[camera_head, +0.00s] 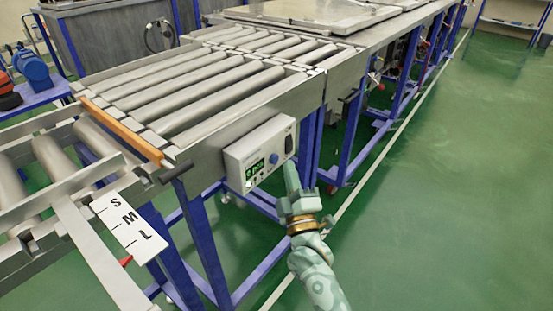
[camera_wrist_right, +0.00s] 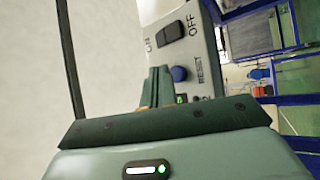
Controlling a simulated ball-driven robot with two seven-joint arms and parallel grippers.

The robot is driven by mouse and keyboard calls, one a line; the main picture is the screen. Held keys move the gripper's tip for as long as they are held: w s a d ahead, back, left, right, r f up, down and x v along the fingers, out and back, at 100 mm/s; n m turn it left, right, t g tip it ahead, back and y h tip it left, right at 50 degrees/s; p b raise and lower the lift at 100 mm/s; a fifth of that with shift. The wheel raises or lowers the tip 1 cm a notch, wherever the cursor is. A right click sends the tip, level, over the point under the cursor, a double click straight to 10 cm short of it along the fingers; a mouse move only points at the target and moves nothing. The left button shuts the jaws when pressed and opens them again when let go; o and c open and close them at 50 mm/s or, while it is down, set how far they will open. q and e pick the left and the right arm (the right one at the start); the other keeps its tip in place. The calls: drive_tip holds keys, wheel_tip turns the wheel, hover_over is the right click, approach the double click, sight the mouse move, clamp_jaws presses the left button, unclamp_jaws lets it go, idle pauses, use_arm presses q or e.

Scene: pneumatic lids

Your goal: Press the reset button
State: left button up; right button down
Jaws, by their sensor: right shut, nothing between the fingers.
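A pale control box (camera_head: 243,158) is mounted on the side of the roller conveyor. A round blue button (camera_head: 274,158) is on its face. In the right wrist view the blue button (camera_wrist_right: 179,73) is beside the word RESET (camera_wrist_right: 200,69). My right gripper (camera_head: 290,167) is shut and empty, with its fingers up close to the right end of the box. In the right wrist view the shut fingers (camera_wrist_right: 160,73) are just left of the blue button. Whether they touch the box, I cannot tell. My left gripper is not in view.
A black ON/OFF switch (camera_wrist_right: 171,33) is on the same face, near the button; the head view also shows it (camera_head: 289,144). A lit green display (camera_head: 255,168) is left of the button. Blue conveyor legs (camera_head: 307,140) stand behind my right gripper. Green floor (camera_head: 440,190) is open at right.

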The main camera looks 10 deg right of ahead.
use_arm(q)
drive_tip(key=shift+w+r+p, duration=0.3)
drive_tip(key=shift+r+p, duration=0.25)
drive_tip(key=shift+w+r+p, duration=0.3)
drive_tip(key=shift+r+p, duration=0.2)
drive_tip(key=shift+p, duration=0.05)
use_arm(e)
drive_tip(key=s+d, duration=0.2)
drive_tip(key=s, duration=0.1)
drive_tip(key=shift+s+d, duration=0.25)
drive_tip(key=shift+d, duration=0.1)
drive_tip(key=shift+r, duration=0.1)
